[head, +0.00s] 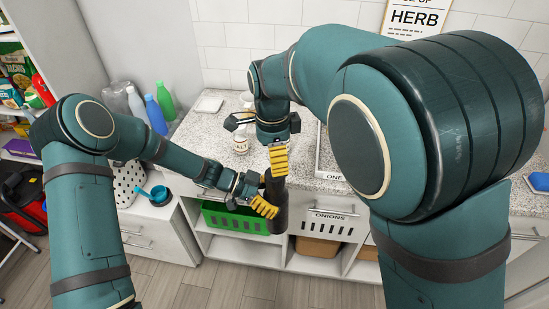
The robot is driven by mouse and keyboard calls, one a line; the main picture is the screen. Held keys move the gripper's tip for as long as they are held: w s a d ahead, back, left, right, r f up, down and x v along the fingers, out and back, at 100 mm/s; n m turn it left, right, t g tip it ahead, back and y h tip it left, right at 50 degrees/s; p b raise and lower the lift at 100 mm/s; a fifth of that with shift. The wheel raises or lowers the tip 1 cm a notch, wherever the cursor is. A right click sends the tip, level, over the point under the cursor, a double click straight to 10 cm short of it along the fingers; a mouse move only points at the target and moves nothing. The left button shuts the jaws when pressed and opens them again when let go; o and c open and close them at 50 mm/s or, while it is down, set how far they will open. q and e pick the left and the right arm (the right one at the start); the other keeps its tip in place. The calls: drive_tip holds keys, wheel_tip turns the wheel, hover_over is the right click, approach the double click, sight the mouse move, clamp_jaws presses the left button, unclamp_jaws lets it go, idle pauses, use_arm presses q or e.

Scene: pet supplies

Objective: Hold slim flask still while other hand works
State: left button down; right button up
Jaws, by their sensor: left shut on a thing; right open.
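The slim flask (278,215) is dark and stands nearly upright in the air in front of the counter's edge. My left gripper (266,206) comes in from the left and is shut on it, with a yellow finger pad against its side. My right gripper (278,161) is open just above the flask's upper end. It partly hides that end, so I cannot tell whether the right gripper touches it.
A blue sponge (540,182) lies far right.

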wheel_tip(320, 180, down, 8)
drive_tip(key=shift+d+r, duration=0.1)
drive_tip(key=shift+r, duration=0.1)
idle(0.3)
drive_tip(key=c, duration=1.3)
drive_tip(key=n, duration=0.3)
drive_tip(key=o, duration=1.3)
